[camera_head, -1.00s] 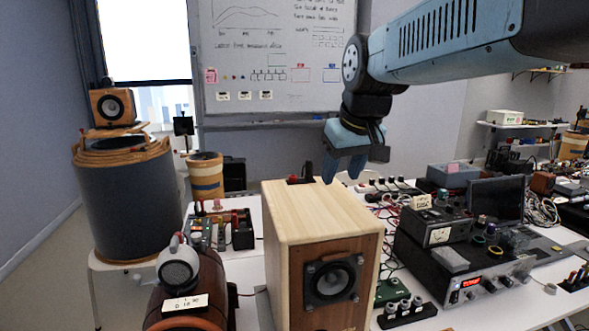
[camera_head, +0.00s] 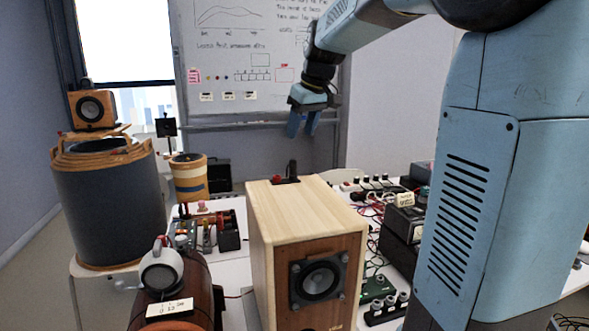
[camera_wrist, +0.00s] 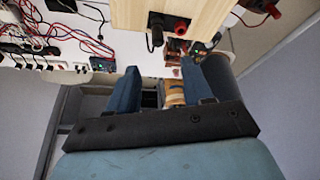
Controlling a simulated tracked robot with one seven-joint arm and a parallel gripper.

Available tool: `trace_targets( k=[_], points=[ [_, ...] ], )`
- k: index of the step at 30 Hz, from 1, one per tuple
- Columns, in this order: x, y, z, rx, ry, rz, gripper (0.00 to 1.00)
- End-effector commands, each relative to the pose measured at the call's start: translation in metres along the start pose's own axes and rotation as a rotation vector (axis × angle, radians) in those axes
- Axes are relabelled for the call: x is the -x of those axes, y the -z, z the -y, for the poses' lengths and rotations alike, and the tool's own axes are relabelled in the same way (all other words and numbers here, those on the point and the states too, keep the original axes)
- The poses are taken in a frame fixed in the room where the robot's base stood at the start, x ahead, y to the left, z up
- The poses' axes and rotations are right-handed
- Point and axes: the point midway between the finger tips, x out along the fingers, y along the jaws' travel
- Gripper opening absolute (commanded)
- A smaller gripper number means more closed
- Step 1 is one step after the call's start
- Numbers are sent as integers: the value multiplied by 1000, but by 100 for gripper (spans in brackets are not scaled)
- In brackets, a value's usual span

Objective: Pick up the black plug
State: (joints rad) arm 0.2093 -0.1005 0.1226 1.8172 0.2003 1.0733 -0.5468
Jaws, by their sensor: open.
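The black plug (camera_head: 292,169) stands up at the back edge of the wooden speaker (camera_head: 283,206) in the head view. A red terminal (camera_head: 276,179) is beside it. In the wrist view the black plug (camera_wrist: 157,34) sits at a dark terminal plate on the speaker's pale wood (camera_wrist: 200,14). My gripper (camera_head: 303,127) is open and empty, above and apart from the plug in the head view. In the wrist view my gripper's blue fingers (camera_wrist: 160,67) are spread, with the plug beyond their tips.
Left stand a large dark coil (camera_head: 108,200), a smaller coil (camera_head: 188,178) and a small speaker (camera_head: 92,108). A whiteboard (camera_head: 240,60) is behind.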

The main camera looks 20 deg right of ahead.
Motion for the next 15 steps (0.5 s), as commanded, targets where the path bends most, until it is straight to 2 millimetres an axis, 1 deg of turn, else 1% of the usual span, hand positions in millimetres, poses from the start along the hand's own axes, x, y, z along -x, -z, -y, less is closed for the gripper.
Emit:
trace_targets(
  k=[1, 3, 9, 12, 15],
  points=[
    [-10, -1, 0, -1, 1, 3, 50],
    [-23, -1, 0, -2, 1, 3, 50],
    [-54, -1, 0, -1, 0, 2, 50],
    [-62, -1, 0, -1, -1, 1, 50],
    [-66, -1, 0, -1, -1, 0, 50]
  ],
)
